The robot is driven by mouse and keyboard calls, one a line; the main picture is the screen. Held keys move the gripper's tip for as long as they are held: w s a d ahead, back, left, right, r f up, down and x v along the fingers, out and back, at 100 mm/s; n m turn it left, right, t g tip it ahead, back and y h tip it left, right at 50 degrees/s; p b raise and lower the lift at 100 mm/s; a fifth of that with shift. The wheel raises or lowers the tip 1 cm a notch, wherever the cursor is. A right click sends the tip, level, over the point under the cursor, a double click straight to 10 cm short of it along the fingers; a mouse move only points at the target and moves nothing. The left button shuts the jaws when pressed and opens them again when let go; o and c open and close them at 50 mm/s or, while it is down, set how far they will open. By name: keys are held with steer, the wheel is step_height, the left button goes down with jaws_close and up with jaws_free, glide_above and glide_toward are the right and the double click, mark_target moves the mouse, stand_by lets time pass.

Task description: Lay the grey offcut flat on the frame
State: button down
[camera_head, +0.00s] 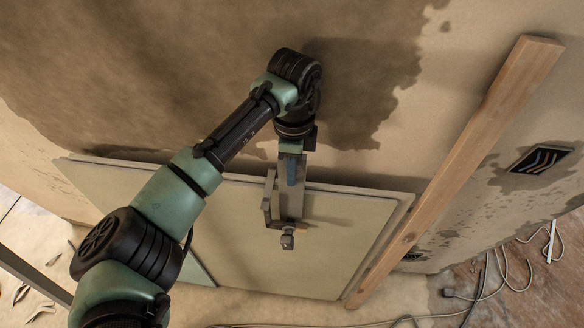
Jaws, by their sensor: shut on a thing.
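My gripper (280,219) hangs from my arm near the middle of the head view, in front of a large pale panel. It is shut on a small grey piece (288,241), which shows at its fingertips and looks like the grey offcut. The fingers hide part of this piece, so its full shape cannot be told. The pale panel (345,240) has a lighter border along its top and right edges; this may be the frame, but I cannot tell for sure. Whether the grey piece touches the panel cannot be told.
A long wooden beam (465,160) runs slantwise just right of the panel. A dark sign with striped marks (540,159) is at the right. Loose cables (485,285) lie at the lower right. Brown stains mark the surface behind my arm.

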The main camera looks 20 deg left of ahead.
steer(key=shift+r, duration=0.4)
steer(key=shift+w+a+r+p, duration=0.1)
steer(key=shift+w+r+p, duration=0.1)
steer(key=shift+r+p, duration=1.2)
steer(key=shift+w+r+p, duration=0.15)
steer(key=shift+r+p, duration=0.9)
steer(key=shift+r, duration=0.5)
